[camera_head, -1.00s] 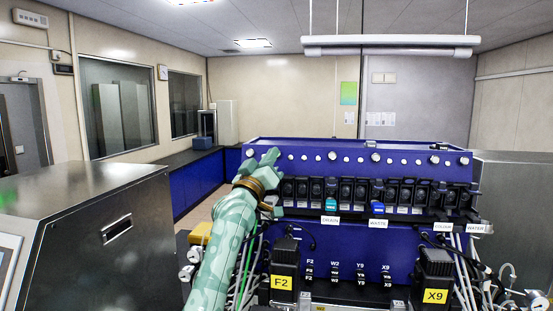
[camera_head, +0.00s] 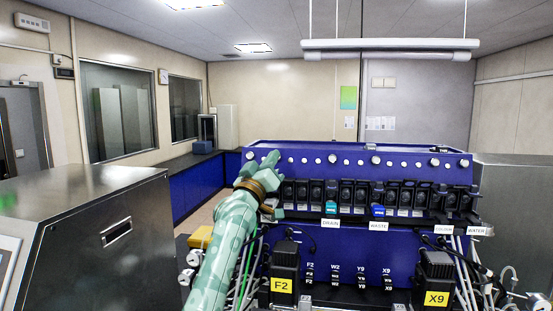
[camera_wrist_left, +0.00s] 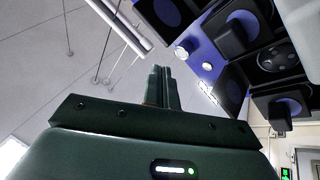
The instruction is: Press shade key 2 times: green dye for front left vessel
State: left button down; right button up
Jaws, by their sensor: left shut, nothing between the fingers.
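My left arm, in a pale green pattern, comes in from the lower left in the head view. Its gripper (camera_head: 271,158) is at the left end of the blue machine's upper panel (camera_head: 345,151), in front of its row of round white knobs. In the left wrist view the dark fingers (camera_wrist_left: 158,84) are closed together and empty, with dark modules (camera_wrist_left: 275,55) to their right. Whether they touch anything cannot be told. A black unit labelled F2 (camera_head: 284,262) and another labelled X9 (camera_head: 435,272) stand in front. I cannot make out which control is the shade key. My right gripper is out of view.
A row of black modules (camera_head: 346,195) runs across the machine, above labels DRAIN (camera_head: 331,223), WASTE (camera_head: 378,226), and WATER. Tubes (camera_head: 247,262) hang near my arm. A steel cabinet (camera_head: 95,240) stands at the left, another steel block (camera_head: 520,200) at the right.

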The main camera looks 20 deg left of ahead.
pick_arm(q)
jog(key=shift+w+a+f+b, duration=0.2)
jog(key=shift+w+f+b, duration=0.05)
jog(key=shift+w+b, duration=0.55)
jog(key=shift+w+a+f+b, duration=0.15)
jog(key=shift+w+f+b, duration=0.1)
jog(key=shift+w+b, duration=0.5)
jog(key=shift+s+r, duration=0.1)
jog(key=s+p, duration=0.1)
jog(key=p, duration=0.1)
jog(key=s+r+p, duration=0.1)
jog(key=p, duration=0.1)
jog(key=shift+s+d, duration=0.1)
jog(key=shift+d, duration=0.25)
jog(key=shift+s+p, duration=0.5)
jog(key=shift+f, duration=0.1)
